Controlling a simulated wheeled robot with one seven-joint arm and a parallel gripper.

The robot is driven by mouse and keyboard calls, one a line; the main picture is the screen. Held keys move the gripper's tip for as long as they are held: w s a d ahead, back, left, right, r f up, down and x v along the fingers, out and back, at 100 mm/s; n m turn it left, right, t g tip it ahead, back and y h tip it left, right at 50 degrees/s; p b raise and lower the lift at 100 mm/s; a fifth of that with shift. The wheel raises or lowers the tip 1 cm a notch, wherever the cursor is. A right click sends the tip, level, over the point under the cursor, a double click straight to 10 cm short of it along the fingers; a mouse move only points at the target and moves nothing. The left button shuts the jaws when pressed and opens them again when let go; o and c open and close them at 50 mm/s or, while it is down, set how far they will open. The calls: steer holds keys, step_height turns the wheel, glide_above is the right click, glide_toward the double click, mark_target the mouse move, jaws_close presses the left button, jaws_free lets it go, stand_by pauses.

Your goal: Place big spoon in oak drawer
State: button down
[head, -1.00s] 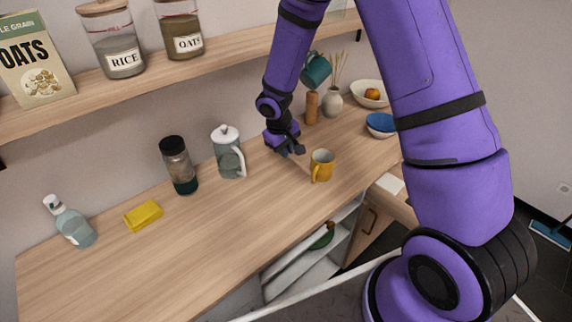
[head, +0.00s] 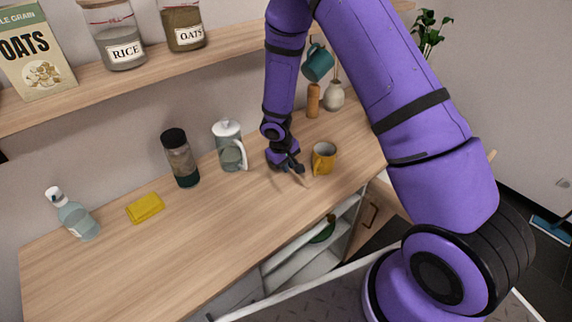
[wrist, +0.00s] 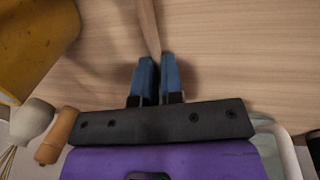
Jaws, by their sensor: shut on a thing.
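The big spoon (wrist: 148,25) shows in the wrist view as a light wooden shaft running up from between my fingertips. My gripper (wrist: 157,68) is shut on it. In the head view my gripper (head: 296,170) is low over the counter, just left of the yellow mug. The spoon's far end is out of the wrist view, and it is hard to make out against the wood in the head view. A wooden front with a dark handle (head: 370,213) is below the counter at right; I cannot tell whether it is the oak drawer. My arm hides part of that area.
The yellow mug (head: 323,158) stands close to my gripper's right. A glass pitcher (head: 230,147) and dark-lidded jar (head: 181,160) stand to its left. A teal mug (head: 317,63) hangs behind. White open shelves (head: 310,240) lie under the counter. The left front counter is clear.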

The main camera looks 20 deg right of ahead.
steer(key=c, duration=1.2)
jaws_free()
steer(key=shift+f, duration=0.1)
steer(key=shift+c, duration=0.2)
steer(key=s+d+r+m+t, duration=0.1)
steer(key=s+r, duration=0.1)
steer(key=r, duration=1.1)
steer(key=s+r, duration=0.3)
steer(key=r, duration=1)
steer(key=s+d+r+m+t+y, duration=0.1)
steer(key=s+r, duration=0.8)
steer(key=s, duration=0.3)
steer(key=s+d+r+m+t+y, duration=0.1)
steer(key=s+d+r+t, duration=0.1)
steer(key=s+r, duration=0.7)
steer(key=s, duration=0.4)
steer(key=shift+d+r+m, duration=0.2)
steer(key=shift+r+m, duration=0.1)
steer(key=shift+r, duration=0.1)
steer(key=shift+s, duration=0.25)
steer(key=c, duration=0.4)
